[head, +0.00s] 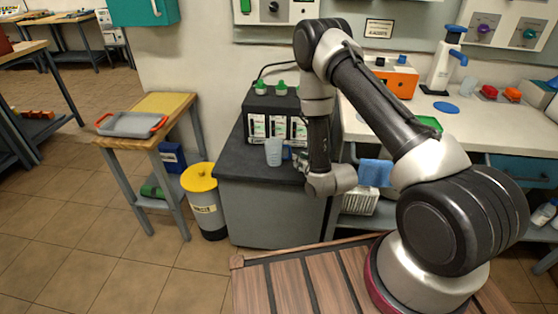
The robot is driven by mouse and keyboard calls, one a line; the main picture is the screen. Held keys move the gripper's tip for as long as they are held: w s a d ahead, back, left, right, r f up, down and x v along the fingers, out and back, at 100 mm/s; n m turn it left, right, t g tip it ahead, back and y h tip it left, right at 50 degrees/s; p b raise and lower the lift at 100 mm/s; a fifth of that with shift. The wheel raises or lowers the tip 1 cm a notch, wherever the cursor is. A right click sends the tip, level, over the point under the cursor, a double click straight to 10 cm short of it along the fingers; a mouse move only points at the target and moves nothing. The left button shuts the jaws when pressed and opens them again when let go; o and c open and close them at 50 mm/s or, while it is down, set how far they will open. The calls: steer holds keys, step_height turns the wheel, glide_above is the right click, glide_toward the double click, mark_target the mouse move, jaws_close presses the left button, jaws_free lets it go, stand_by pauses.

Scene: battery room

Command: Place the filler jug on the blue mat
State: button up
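A white jug with a blue cap and blue side spout (441,68), which looks like the filler jug, stands upright on the white counter at the upper right. A small round blue mat (446,107) lies flat on the counter in front of it. My gripper (297,159) is low over the dark cabinet top, far left of the jug and apart from it. It is small and partly hidden by my wrist, so its fingers are unclear. A translucent cup (273,152) stands just left of it; I cannot tell whether they touch.
A black battery unit with green caps (275,115) stands behind the cup on the dark cabinet (262,194). An orange device (396,77) and red blocks (500,93) flank the jug. A yellow-lidded bin (203,200) and a wooden table with a grey tray (131,124) stand left.

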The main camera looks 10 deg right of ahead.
mark_target(290, 154)
steer(key=x, duration=0.7)
steer(key=shift+w+a+r, duration=0.1)
steer(key=shift+w+a, duration=0.1)
steer(key=shift+w, duration=0.2)
jaws_close()
